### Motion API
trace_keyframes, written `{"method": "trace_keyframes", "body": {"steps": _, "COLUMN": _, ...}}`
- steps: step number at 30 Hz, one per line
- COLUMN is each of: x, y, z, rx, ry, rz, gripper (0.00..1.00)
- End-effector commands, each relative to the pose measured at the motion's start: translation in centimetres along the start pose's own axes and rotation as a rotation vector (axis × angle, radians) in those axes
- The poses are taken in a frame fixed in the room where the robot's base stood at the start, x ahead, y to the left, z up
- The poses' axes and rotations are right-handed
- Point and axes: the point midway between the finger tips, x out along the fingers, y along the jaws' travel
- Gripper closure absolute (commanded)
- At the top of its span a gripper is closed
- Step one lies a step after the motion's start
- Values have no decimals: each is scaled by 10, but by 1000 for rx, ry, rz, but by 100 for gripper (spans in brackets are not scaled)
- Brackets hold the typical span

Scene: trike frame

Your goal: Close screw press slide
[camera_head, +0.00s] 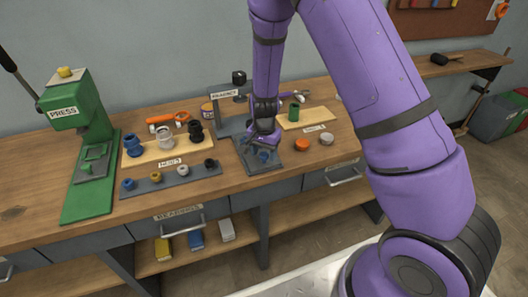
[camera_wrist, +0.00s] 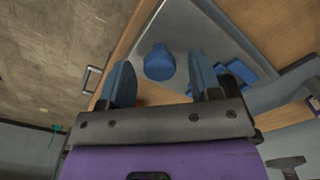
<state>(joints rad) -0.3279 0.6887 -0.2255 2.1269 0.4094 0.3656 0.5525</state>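A grey screw press (camera_head: 226,111) with a black knob on top and a small label stands at the middle back of the bench. Its flat grey slide plate (camera_head: 262,166) extends toward the front edge and also shows in the wrist view (camera_wrist: 192,30). A blue round piece (camera_head: 264,155) is on the plate; it shows in the wrist view (camera_wrist: 158,64) beyond the space between my fingers. My gripper (camera_head: 264,141) is low over the plate beside the press. Its two blue fingers (camera_wrist: 161,62) are spread apart. I cannot tell whether they touch anything.
A green press (camera_head: 85,115) stands at the left. A hub board (camera_head: 165,152) and a grey ring rack (camera_head: 171,180) lie between it and the slide. An orange piece (camera_head: 302,145) and a silver piece (camera_head: 326,139) sit right of the slide. My arm hides the bench's right-middle.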

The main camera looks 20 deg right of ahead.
Motion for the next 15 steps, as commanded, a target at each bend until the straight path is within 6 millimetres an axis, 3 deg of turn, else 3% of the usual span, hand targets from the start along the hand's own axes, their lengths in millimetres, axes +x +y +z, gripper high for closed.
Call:
{"method": "trace_keyframes", "body": {"steps": 1, "x": 0, "y": 0, "z": 0, "rx": 0, "ry": 0, "rz": 0, "gripper": 53}}
{"method": "trace_keyframes", "body": {"steps": 7, "x": 0, "y": 0, "z": 0, "rx": 0, "ry": 0, "rz": 0, "gripper": 99}}
{"method": "trace_keyframes", "body": {"steps": 15, "x": 0, "y": -6, "z": -6, "rx": 0, "ry": 1, "rz": -1, "gripper": 100}}
